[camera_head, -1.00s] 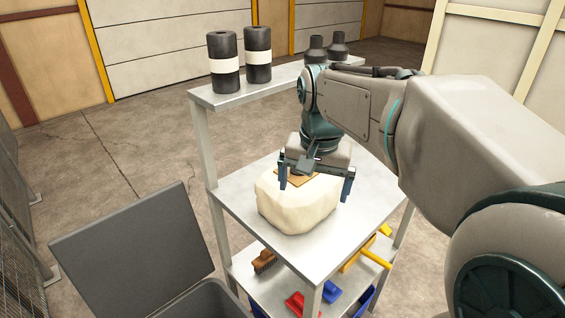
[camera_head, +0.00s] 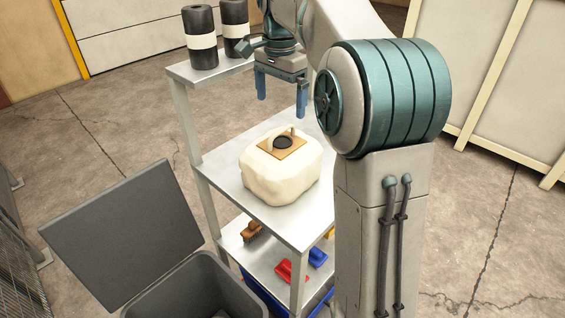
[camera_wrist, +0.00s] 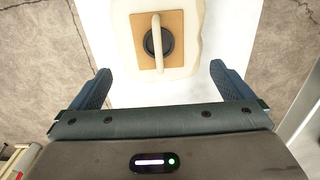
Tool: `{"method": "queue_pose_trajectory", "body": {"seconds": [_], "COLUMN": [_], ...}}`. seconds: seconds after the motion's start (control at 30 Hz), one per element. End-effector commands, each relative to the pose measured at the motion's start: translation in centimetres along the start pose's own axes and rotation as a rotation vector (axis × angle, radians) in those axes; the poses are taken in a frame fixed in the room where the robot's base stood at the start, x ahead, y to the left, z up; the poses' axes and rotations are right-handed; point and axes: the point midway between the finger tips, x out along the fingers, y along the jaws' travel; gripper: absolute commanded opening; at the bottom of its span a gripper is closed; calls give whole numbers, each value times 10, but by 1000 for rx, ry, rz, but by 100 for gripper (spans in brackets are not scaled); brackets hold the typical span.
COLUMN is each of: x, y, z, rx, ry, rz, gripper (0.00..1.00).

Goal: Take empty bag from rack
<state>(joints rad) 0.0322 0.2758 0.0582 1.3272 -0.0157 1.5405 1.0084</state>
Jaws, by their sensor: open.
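A cream, rounded block-like bag (camera_head: 279,178) sits on the middle shelf of the metal rack (camera_head: 216,169). A tan square plate (camera_head: 284,144) with a dark round piece and a pale handle is on its top. My gripper (camera_head: 282,108) is above and slightly behind the bag, pointing down, open and empty, with its blue fingers apart from the bag. In the wrist view the bag (camera_wrist: 198,22) shows at the top, beyond my open gripper fingers (camera_wrist: 160,85). The handle (camera_wrist: 156,42) lies upright in that picture across the dark disc.
Black rolls with white bands (camera_head: 200,38) stand on the rack's top shelf. A brush (camera_head: 252,231) and red (camera_head: 285,271) and blue (camera_head: 318,257) tools lie on the lower shelf. A dark bin with an open lid (camera_head: 128,238) stands at the front left.

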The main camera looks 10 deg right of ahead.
Motion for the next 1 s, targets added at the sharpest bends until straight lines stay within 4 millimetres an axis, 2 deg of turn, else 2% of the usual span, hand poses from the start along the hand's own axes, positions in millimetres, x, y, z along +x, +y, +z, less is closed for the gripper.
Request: {"method": "queue_pose_trajectory", "body": {"seconds": [0.03, 0.2, 0.47, 0.7, 0.8, 1.0], "x": [13, 41, 60, 95, 103, 105], "y": [1, 1, 1, 3, 3, 2], "z": [0, 0, -1, -3, -3, -3], "rx": [0, 0, -1, -2, -2, -3], "ry": [-2, 0, 0, 0, 1, 1], "rz": [3, 1, 1, 1, 0, -1], "gripper": [100, 100, 100, 100, 100, 100]}}
